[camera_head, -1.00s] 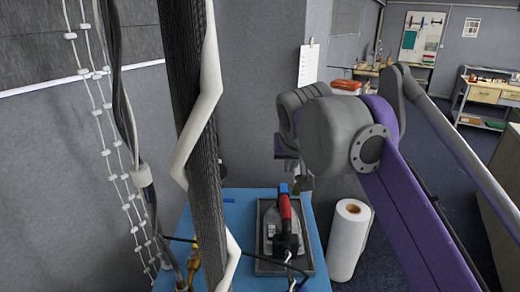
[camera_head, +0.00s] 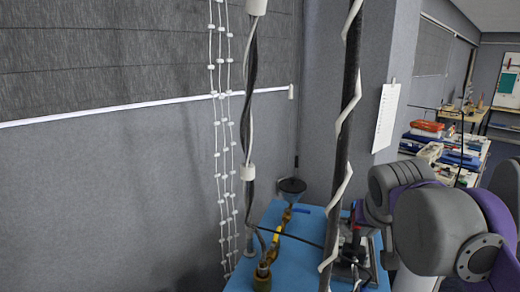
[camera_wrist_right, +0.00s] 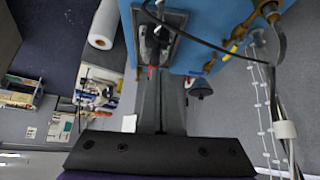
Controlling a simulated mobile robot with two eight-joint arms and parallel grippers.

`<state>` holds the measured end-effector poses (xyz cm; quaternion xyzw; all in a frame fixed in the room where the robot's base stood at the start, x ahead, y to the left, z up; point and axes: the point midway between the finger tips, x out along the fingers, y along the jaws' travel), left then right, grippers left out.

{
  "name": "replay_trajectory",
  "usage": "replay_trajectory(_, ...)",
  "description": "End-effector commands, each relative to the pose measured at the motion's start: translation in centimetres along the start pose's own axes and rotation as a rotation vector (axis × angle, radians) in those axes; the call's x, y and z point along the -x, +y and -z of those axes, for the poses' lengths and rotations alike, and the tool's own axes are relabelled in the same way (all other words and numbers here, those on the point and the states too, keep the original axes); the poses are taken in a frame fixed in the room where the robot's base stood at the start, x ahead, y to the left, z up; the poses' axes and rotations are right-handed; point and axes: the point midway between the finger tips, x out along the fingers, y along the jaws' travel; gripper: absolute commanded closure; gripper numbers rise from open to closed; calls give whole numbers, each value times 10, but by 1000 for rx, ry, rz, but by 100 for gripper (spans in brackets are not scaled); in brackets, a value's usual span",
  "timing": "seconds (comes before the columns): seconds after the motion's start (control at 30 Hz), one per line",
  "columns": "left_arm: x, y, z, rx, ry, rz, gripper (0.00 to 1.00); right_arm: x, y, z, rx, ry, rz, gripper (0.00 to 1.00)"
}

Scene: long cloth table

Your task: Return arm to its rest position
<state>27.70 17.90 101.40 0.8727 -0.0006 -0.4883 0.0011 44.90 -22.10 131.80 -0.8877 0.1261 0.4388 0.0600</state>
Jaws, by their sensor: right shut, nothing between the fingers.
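My right arm comes in from the right in the head view, with its grey and purple wrist large in front. My right gripper (camera_head: 362,216) points away from me above the blue table (camera_head: 290,255) and is partly hidden by the wrist. In the right wrist view the gripper (camera_wrist_right: 156,76) shows as a narrow dark shape with its fingers together and nothing held. It lies in front of the blue table (camera_wrist_right: 215,45) and an iron (camera_wrist_right: 152,40) on a dark tray (camera_wrist_right: 178,20). My left gripper is not in view.
A dark post wrapped in white cable (camera_head: 338,190) and hanging hoses (camera_head: 248,120) stand left of the arm. A white roll (camera_wrist_right: 104,25) shows in the right wrist view.

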Motion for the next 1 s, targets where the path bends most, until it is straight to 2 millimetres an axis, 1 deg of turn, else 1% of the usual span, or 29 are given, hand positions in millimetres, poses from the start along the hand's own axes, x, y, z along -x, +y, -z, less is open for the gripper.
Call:
replay_trajectory(0.03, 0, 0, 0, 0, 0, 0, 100, -11, -1, -21, 16, -8, 10, 100)
replay_trajectory(0.07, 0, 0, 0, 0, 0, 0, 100, -17, -2, -32, 25, -14, 17, 100)
replay_trajectory(0.17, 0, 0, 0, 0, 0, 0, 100, -39, -4, -79, 63, -33, 41, 100)
replay_trajectory(0.2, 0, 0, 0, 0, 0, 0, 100, -49, -4, -101, 79, -40, 52, 100)
replay_trajectory(0.27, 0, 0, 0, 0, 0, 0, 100, -65, -4, -137, 105, -52, 70, 100)
replay_trajectory(0.3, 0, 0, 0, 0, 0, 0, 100, -75, -4, -163, 123, -60, 82, 100)
replay_trajectory(0.37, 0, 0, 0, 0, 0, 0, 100, -90, -4, -202, 149, -72, 100, 100)
replay_trajectory(0.4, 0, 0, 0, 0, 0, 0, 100, -100, -3, -226, 165, -78, 111, 100)
replay_trajectory(0.5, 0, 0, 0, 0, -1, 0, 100, -117, -1, -276, 198, -90, 135, 100)
replay_trajectory(0.53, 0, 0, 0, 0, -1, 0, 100, -121, -1, -287, 204, -93, 141, 100)
replay_trajectory(0.6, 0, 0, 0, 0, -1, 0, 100, -127, 0, -308, 218, -98, 151, 100)
replay_trajectory(0.7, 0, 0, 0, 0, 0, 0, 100, -132, 1, -323, 229, -101, 158, 100)
replay_trajectory(1.0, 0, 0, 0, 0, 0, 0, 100, -133, 1, -325, 230, -102, 160, 100)
